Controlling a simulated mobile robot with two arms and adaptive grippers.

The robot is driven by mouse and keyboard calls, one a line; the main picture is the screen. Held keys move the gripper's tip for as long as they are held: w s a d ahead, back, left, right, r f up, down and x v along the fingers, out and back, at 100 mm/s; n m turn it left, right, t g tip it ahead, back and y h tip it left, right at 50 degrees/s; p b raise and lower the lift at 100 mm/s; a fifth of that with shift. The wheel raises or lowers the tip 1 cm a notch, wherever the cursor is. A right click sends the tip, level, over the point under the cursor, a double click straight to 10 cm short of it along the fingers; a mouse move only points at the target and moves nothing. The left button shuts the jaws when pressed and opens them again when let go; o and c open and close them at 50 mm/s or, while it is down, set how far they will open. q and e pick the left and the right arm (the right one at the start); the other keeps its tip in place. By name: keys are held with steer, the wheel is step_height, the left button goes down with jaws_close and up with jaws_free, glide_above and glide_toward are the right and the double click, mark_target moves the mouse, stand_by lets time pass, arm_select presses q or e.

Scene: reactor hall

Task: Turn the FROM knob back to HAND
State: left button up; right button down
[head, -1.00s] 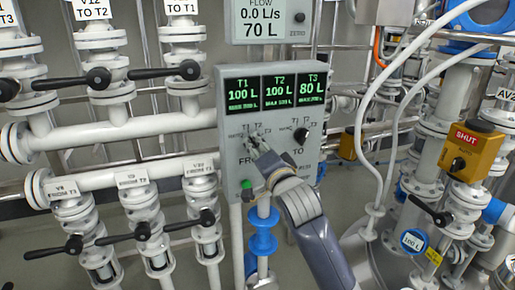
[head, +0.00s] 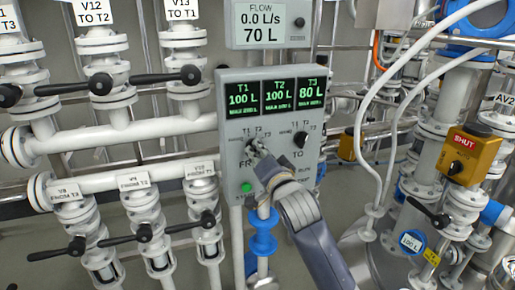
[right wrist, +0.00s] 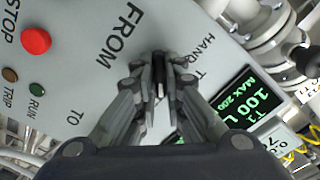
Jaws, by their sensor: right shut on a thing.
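The grey control box (head: 228,120) stands in the middle of the head view. The FROM knob (right wrist: 158,75) is a small dark knob between the fingertips in the right wrist view. My right gripper (head: 258,149) is shut on it, reaching up from below. The fingers hide most of the knob, so I cannot tell which mark it points at. The HAND mark (right wrist: 195,46) shows just beyond the fingertips in the right wrist view. The TO knob (head: 301,137) is black and sits right of my gripper, untouched. My left gripper is not in view.
A green button (head: 246,187) sits low on the box. The wrist view shows a red STOP button (right wrist: 36,39). Valves with black handles (head: 101,84) and white pipes fill the left. A yellow SHUT actuator (head: 466,150) and hanging white hoses (head: 359,130) are at right.

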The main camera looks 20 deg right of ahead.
steer(key=shift+n+p, duration=6.25)
steer(key=shift+n, duration=4.65)
steer(key=c, duration=1.7)
jaws_free()
steer(key=s, duration=1.2)
steer(key=shift+d, duration=0.25)
